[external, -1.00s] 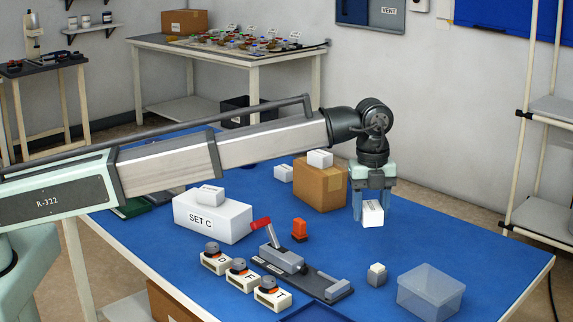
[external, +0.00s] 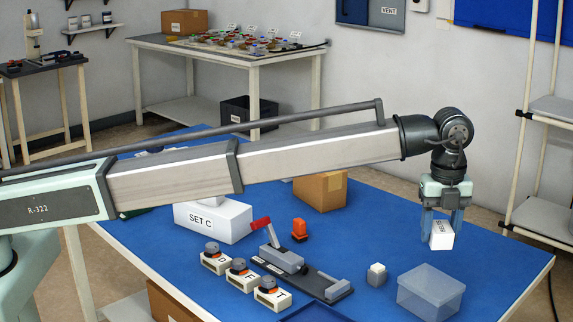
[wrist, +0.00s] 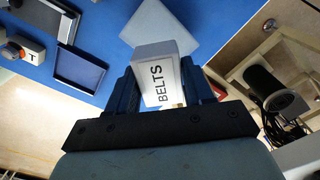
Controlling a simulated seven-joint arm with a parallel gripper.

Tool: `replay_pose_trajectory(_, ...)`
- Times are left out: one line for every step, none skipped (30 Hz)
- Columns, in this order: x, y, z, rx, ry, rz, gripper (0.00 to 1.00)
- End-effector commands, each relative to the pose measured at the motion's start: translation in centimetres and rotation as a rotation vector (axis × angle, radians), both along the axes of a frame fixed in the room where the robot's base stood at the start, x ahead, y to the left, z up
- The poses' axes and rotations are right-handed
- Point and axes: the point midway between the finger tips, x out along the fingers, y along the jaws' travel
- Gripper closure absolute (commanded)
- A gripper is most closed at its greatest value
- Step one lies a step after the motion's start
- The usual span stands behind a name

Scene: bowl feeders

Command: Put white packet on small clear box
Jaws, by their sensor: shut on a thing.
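My gripper (external: 442,226) is shut on a white packet (external: 441,236) and holds it in the air above the right part of the blue table. In the wrist view the packet (wrist: 163,82) sits between the two fingers and reads "BELTS". The small clear box (external: 431,291) stands on the table near the right front edge, below the packet and a little to its left in the external view. It also shows in the wrist view as a pale square (wrist: 160,27), partly hidden by the packet. The packet and the box are apart.
A toggle clamp fixture (external: 290,258), an orange piece (external: 299,229), several lettered blocks, a white "SET C" box (external: 212,221) and a cardboard box (external: 321,191) stand farther left.

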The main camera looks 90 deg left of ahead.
Motion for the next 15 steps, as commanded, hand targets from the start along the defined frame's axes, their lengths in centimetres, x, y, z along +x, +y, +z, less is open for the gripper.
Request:
replay_pose_trajectory(-0.1,0.0,-0.9,0.000,0.002,0.000,0.83)
replay_pose_trajectory(-0.1,0.0,-1.3,0.000,0.002,0.000,0.83)
replay_pose_trajectory(-0.1,0.0,-2.0,0.000,0.002,0.000,0.83)
replay_pose_trajectory(-0.1,0.0,-2.4,0.000,0.002,0.000,0.83)
replay_pose_trajectory(-0.1,0.0,-3.0,0.000,0.002,0.000,0.83)
replay_pose_trajectory(-0.1,0.0,-3.6,0.000,0.001,0.000,0.83)
replay_pose_trajectory(-0.1,0.0,-4.1,0.000,0.001,0.000,0.83)
replay_pose_trajectory(-0.1,0.0,-4.4,0.000,0.001,0.000,0.83)
replay_pose_trajectory(-0.1,0.0,-4.8,0.000,0.001,0.000,0.83)
replay_pose_trajectory(-0.1,0.0,-5.0,0.000,0.001,0.000,0.83)
replay_pose_trajectory(-0.1,0.0,-5.1,0.000,0.000,0.000,0.83)
replay_pose_trajectory(0.0,0.0,-5.3,0.000,0.000,0.000,0.83)
replay_pose_trajectory(0.0,0.0,-5.5,0.000,0.000,0.000,0.83)
replay_pose_trajectory(0.0,0.0,-5.8,0.000,0.000,0.000,0.83)
replay_pose_trajectory(-0.1,0.0,-6.2,0.000,0.000,-0.001,0.83)
